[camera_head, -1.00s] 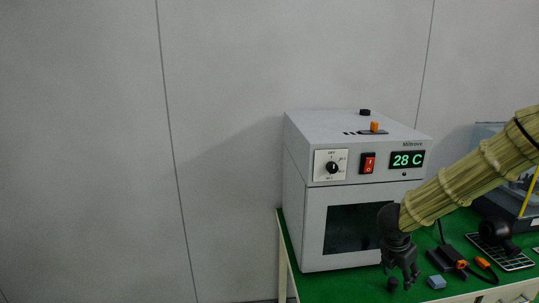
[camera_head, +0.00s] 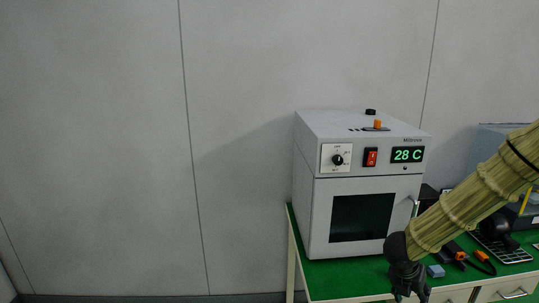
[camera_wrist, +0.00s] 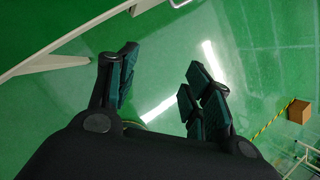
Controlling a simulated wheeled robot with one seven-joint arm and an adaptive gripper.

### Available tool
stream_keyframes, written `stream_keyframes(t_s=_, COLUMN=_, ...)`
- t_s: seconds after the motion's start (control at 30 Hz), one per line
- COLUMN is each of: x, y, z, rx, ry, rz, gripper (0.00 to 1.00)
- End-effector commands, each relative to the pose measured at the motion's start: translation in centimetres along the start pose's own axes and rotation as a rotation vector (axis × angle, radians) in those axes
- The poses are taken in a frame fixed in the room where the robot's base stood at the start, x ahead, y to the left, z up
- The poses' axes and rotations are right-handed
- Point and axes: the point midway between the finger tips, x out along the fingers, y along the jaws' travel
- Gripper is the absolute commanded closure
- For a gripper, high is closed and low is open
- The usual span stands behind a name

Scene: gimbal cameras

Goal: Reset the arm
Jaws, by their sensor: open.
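My gripper (camera_head: 409,290) is at the lower right of the head view, at the end of my sleeved arm, in front of the green bench. Its fingertips are cut off by the lower edge there. In the wrist view my gripper (camera_wrist: 160,90) shows its dark fingers spread apart with nothing between them, above a shiny green floor (camera_wrist: 160,55).
A grey oven (camera_head: 320,205) reading 28 C stands on the green bench (camera_head: 345,275), its door shut. A small blue block (camera_head: 436,271) and a dark device with orange connectors (camera_head: 460,256) lie right of my gripper. A brown box (camera_wrist: 299,111) stands on the floor.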

Motion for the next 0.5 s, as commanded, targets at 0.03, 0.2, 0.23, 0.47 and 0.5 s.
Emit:
stream_keyframes(t_s=0.03, x=0.6, y=0.0, z=-0.6, rx=-0.068, ry=-0.007, rz=-0.006, gripper=0.50)
stream_keyframes(t_s=0.2, x=2.8, y=0.2, z=-3.1, rx=-0.369, ry=-0.036, rz=-0.023, gripper=0.50)
stream_keyframes(t_s=0.23, x=3.3, y=0.3, z=-3.6, rx=-0.439, ry=-0.043, rz=-0.027, gripper=0.50)
stream_keyframes(t_s=0.47, x=7.7, y=0.6, z=-10.2, rx=-1.139, ry=-0.082, rz=-0.036, gripper=0.50)
stream_keyframes(t_s=0.5, x=8.4, y=0.7, z=-11.6, rx=-1.270, ry=-0.086, rz=-0.033, gripper=0.50)
